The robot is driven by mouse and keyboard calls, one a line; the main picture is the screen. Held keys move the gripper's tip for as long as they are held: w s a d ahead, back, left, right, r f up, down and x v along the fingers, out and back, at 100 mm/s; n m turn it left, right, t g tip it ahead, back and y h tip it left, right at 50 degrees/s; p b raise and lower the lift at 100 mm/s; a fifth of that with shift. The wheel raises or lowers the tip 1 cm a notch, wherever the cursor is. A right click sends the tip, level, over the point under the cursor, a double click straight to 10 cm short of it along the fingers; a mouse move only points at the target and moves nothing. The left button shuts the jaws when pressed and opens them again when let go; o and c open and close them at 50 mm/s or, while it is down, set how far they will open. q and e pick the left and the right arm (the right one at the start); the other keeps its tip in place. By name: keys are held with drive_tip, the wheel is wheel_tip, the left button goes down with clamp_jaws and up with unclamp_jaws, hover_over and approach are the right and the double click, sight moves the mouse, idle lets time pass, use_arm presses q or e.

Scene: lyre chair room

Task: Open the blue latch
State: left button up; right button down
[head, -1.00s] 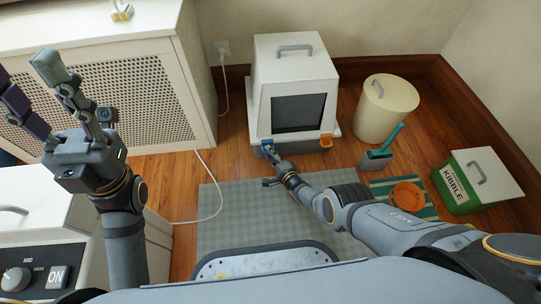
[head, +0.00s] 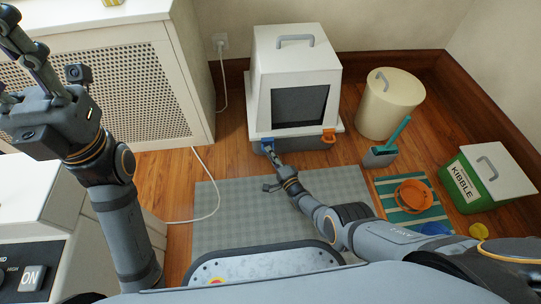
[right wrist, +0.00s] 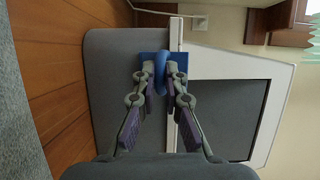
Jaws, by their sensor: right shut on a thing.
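The blue latch (head: 267,146) is at the lower left front of a white-hooded box (head: 260,90) with a grey base and a dark front panel. My right gripper (head: 273,157) reaches it from the front. In the right wrist view the gripper (right wrist: 161,82) has its fingers on both sides of the blue latch (right wrist: 161,66), shut on its raised part. The fingers partly hide the latch, and I cannot tell whether it is released. My left gripper (head: 12,62) is open and empty at the upper left, partly cut off by the frame edge.
An orange latch (head: 329,135) is on the box's right. A cream bin (head: 390,108), a grey holder with a teal handle (head: 381,157), a striped mat (head: 392,194) with an orange bowl, and a green kibble box (head: 470,190) stand right. A grey mat (head: 235,205) lies in front.

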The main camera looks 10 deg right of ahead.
drive_tip(key=c, duration=1.4)
unclamp_jaws()
drive_tip(key=shift+r, duration=0.1)
